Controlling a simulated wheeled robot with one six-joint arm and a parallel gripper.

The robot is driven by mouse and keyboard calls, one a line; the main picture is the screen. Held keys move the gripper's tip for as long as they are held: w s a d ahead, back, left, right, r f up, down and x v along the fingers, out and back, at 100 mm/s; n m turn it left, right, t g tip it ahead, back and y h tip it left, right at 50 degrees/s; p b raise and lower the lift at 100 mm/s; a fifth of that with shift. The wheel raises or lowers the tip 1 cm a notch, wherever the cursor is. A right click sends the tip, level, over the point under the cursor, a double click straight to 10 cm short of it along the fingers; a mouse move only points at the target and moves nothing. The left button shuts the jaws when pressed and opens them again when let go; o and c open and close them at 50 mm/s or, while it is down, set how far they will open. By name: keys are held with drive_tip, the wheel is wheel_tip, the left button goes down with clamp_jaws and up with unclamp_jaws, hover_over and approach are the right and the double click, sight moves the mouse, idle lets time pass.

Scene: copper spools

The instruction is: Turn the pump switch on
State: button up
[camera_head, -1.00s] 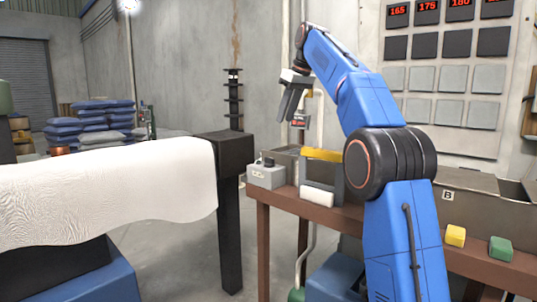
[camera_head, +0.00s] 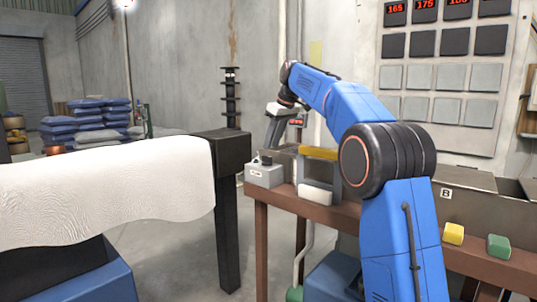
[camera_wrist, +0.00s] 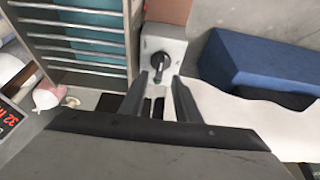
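The pump switch is a small light grey box (camera_head: 264,175) with a black knob (camera_head: 266,160) on top, at the left end of the brown workbench. My gripper (camera_head: 268,147) is just above the knob, pointing down. In the wrist view my gripper (camera_wrist: 159,80) has its two fingers apart, one on each side of the handle's line. I cannot tell whether they touch the knob. Nothing is held.
On the brown workbench (camera_head: 330,216), a grey frame with a yellow top bar (camera_head: 319,153) and a white roll (camera_head: 315,195) stand right of the switch. Yellow (camera_head: 453,233) and green (camera_head: 499,246) blocks lie farther right. A white sheet (camera_head: 105,190) covers a table at left.

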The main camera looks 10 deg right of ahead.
sight(267, 160)
drive_tip(key=shift+x, duration=2.7)
clamp_jaws()
